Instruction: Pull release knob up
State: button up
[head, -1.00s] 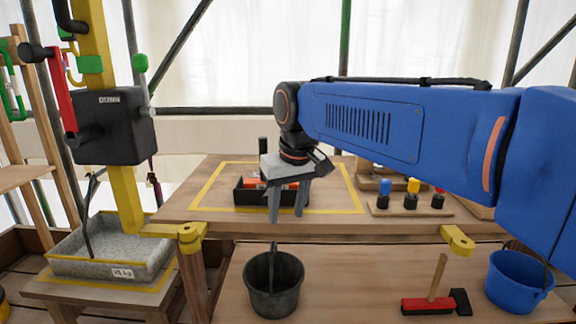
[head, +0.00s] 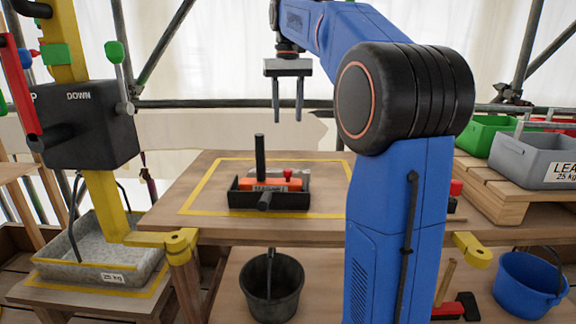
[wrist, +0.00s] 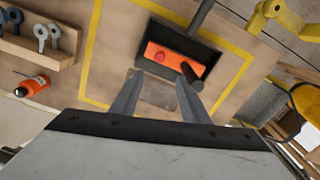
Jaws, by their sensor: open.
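A small red knob (head: 288,174) sits on top of an orange block (head: 262,184) in a black tray (head: 235,199) on the workbench. A black upright post rises at the tray's back, and a black stub points forward. My gripper (head: 288,118) is open and empty, fingers pointing down, well above the bench and clear of the tray. In the wrist view, the red knob (wrist: 160,57) shows on the orange block (wrist: 172,59), beyond my open gripper (wrist: 157,85). The fingers touch nothing.
Yellow tape (head: 196,190) frames the bench area around the tray. A black lever box (head: 85,125) marked DOWN stands at left, above a grey trough (head: 75,273). Buckets sit below, and green and grey bins (head: 535,158) stand at right.

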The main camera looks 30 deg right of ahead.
aim_at(288, 170)
notch_tip(288, 170, down, 17)
jog(key=shift+d+f, duration=0.1)
jog(key=shift+f, duration=0.1)
dwell(0.6)
